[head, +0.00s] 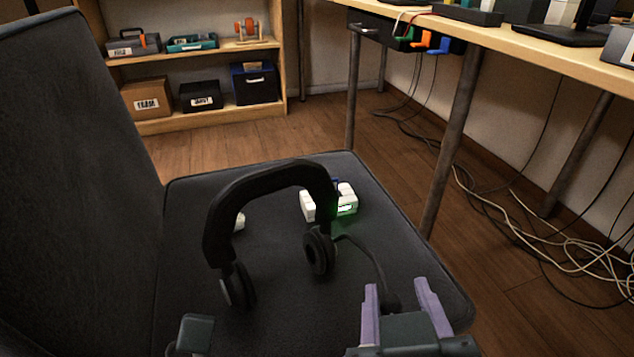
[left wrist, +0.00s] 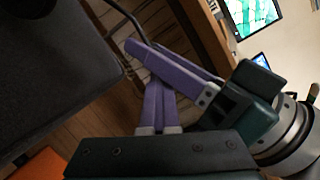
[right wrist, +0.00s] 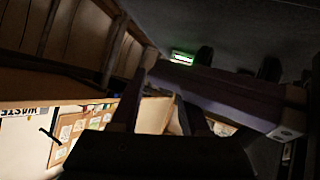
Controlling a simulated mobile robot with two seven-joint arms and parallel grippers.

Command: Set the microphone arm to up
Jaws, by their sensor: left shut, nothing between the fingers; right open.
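The black headset (head: 262,178) stands on the dark chair seat, its band arched over two ear cups. The microphone arm (head: 366,252) runs from the right-hand ear cup (head: 318,251) down and to the right, low towards the seat. Its dark microphone tip (head: 391,301) appears between the purple fingers of my right gripper (head: 397,287). That gripper is open; contact with the tip cannot be told. My left gripper (left wrist: 150,76) is shut and empty in the left wrist view, beside the chair. In the right wrist view the microphone arm is hard to make out.
A white device (head: 346,203) with a green light sits behind the headset on the seat (head: 190,210). The chair's backrest (head: 70,130) rises at left. A desk (head: 520,48) stands at right, with loose cables (head: 590,255) below it. A shelf (head: 200,118) is behind.

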